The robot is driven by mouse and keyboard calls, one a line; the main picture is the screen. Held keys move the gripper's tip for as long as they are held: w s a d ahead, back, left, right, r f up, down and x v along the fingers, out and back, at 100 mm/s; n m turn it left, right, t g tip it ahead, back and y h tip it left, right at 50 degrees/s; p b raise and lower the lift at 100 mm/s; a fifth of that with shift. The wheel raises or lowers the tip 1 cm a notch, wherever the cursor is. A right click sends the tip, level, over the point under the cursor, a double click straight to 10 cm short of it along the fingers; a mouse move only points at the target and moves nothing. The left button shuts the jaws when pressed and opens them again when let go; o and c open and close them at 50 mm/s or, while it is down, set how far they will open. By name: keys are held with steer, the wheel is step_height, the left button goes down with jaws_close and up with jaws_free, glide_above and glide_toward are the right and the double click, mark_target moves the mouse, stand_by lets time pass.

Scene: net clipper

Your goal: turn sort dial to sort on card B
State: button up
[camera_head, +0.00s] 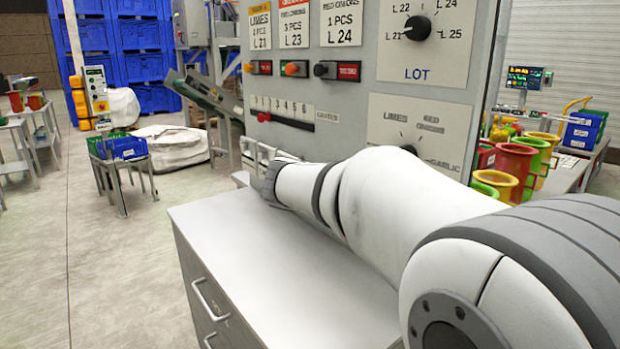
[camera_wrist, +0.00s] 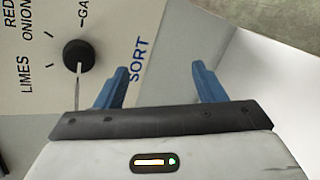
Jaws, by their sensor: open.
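The sort dial is a black round knob (camera_wrist: 77,54) at the upper left of the wrist view, on a pale plate lettered LIMES, RED ONIONS and GA..., with SORT in blue. A thin pale line runs from the knob down the picture, away from the lettered RED ONIONS and GA... marks. In the head view the sort plate (camera_head: 450,118) shows, its knob mostly hidden by my arm. My gripper (camera_wrist: 160,66) is open and empty, its blue fingers right of the knob and apart from it.
The lot dial (camera_head: 417,28) sits above the sort plate. Buttons and a slider (camera_head: 265,117) with a red knob are at the left of the panel. A grey cabinet (camera_head: 250,240) stands below.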

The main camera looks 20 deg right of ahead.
steer(key=w+d+r+n+t+h+b, duration=0.1)
steer(key=w+r+h+b, duration=0.1)
steer(key=w+r+h, duration=0.35)
steer(key=w+d, duration=0.2)
steer(key=d, duration=0.5)
steer(key=shift+d+r+y, duration=0.35)
steer(key=shift+r, duration=0.1)
steer(key=c, duration=0.9)
steer(key=shift+a, duration=0.25)
steer(key=shift+c, duration=0.3)
steer(key=shift+s+d, duration=0.1)
steer(key=shift+d, duration=0.05)
steer(key=shift+f+b, duration=0.1)
steer(key=shift+b, duration=0.2)
